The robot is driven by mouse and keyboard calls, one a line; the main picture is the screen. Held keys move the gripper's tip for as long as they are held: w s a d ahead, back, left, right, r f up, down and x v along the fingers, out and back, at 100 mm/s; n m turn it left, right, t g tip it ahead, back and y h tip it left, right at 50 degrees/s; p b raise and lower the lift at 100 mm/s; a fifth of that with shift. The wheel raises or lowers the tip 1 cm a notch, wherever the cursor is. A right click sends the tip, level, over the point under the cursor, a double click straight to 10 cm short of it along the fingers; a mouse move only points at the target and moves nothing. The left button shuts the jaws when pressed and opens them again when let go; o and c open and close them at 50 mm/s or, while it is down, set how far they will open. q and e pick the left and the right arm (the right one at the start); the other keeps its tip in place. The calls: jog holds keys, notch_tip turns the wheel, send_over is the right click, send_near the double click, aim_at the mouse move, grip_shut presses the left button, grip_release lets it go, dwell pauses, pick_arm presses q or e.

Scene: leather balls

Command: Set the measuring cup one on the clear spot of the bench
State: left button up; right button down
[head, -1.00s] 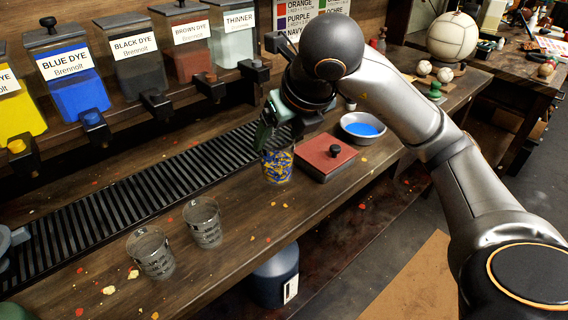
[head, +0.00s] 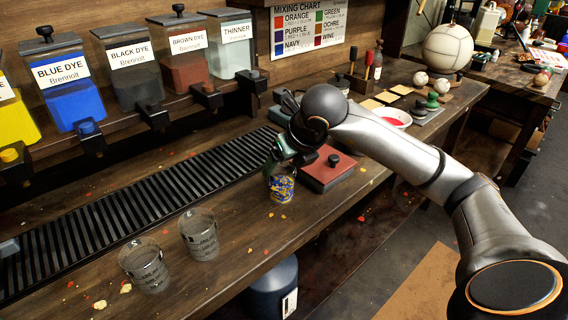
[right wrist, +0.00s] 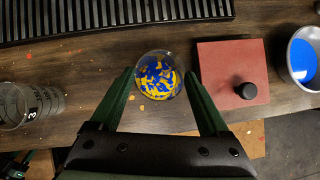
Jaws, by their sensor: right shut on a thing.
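Measuring cup one (head: 281,186) is a clear cup with blue and yellow patches inside. It stands upright at the bench's front half, left of a red lidded box (head: 320,172). My right gripper (head: 277,167) comes down over it from above. In the right wrist view the cup (right wrist: 158,76) sits between the two green fingers, and the gripper is shut on it. I cannot tell if its base touches the bench (head: 240,262). Its number is not visible.
Clear cups marked 2 (head: 145,266) and 3 (head: 199,235) stand to the left. A black slatted grate (head: 130,212) runs behind. A bowl of blue liquid (right wrist: 303,58) is right of the red box. Bare, paint-spotted bench lies between cup 3 and cup one.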

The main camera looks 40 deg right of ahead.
jog(key=shift+f, duration=0.2)
grip_release()
jog(key=shift+r, duration=0.1)
jog(key=p+v, duration=0.1)
jog(key=v, duration=1.1)
jog(key=shift+r, duration=0.2)
